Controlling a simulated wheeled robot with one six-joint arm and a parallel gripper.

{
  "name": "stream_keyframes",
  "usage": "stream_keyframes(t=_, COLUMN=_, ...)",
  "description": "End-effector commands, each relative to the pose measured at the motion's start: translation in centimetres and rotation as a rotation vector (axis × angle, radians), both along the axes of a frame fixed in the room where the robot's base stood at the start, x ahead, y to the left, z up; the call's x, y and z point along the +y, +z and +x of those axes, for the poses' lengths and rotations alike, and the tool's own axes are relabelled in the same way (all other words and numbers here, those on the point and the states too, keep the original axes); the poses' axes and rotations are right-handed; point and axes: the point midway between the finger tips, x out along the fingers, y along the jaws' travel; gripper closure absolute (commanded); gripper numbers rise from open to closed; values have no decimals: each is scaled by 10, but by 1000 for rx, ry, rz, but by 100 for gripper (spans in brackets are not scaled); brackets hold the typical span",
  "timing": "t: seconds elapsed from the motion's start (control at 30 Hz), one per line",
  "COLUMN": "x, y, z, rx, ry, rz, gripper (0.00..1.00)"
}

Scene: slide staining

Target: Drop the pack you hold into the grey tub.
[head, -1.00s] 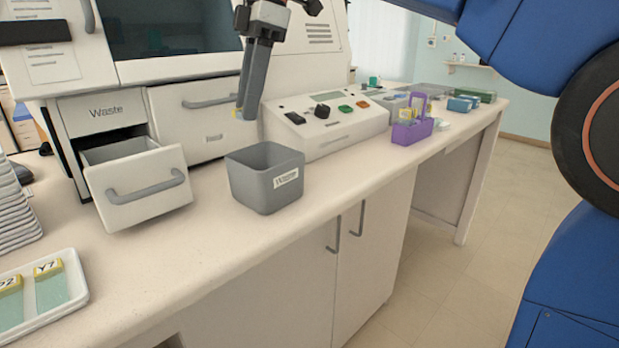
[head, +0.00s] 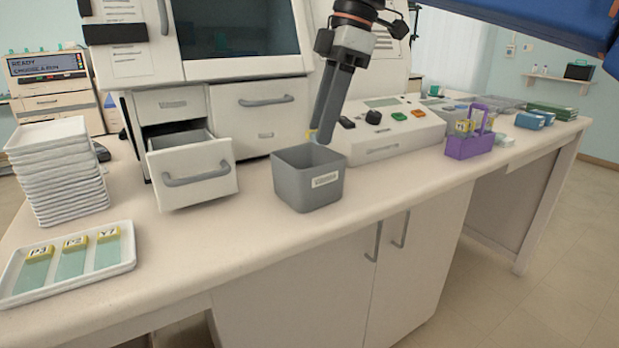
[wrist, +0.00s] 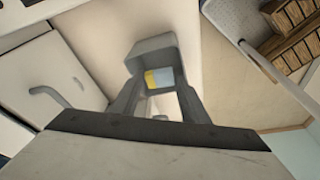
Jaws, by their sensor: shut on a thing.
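The grey tub (head: 293,185) with a white label stands on the counter in the head view, in front of the control box. My gripper (head: 322,138) points down at the tub's back rim as seen in the head view. A small bit of yellow shows at the fingertips there. In the wrist view my gripper (wrist: 158,92) is shut on a small pack (wrist: 163,77), yellow at one end and pale blue-white at the other. The grey tub (wrist: 150,44) lies behind the pack in that view. How high the pack is above the rim is hard to tell.
An open drawer (head: 190,176) juts out left of the tub. A white tray (head: 68,285) with labelled slides and a stack of white trays (head: 62,180) are at left. A control box (head: 395,140) and purple rack (head: 468,146) are at right. The counter before the tub is clear.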

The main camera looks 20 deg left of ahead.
Motion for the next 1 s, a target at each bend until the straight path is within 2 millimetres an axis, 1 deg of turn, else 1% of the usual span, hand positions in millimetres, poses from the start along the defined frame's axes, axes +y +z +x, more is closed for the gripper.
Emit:
stream_keyframes(t=0.1, x=-1, y=-11, z=-1, rx=1, ry=-1, rz=-1, gripper=81)
stream_keyframes(t=0.3, x=-1, y=-21, z=0, rx=0, ry=-1, rz=0, gripper=81)
stream_keyframes(t=0.63, x=0, y=-24, z=0, rx=-1, ry=-1, rz=0, gripper=81)
stream_keyframes(t=0.67, x=0, y=-24, z=0, rx=0, ry=-1, rz=0, gripper=54)
stream_keyframes(t=0.7, x=0, y=-24, z=0, rx=0, ry=-1, rz=0, gripper=45)
stream_keyframes(t=0.73, x=0, y=-24, z=0, rx=0, ry=-1, rz=0, gripper=38)
stream_keyframes(t=1.0, x=0, y=-23, z=0, rx=0, ry=-1, rz=0, gripper=37)
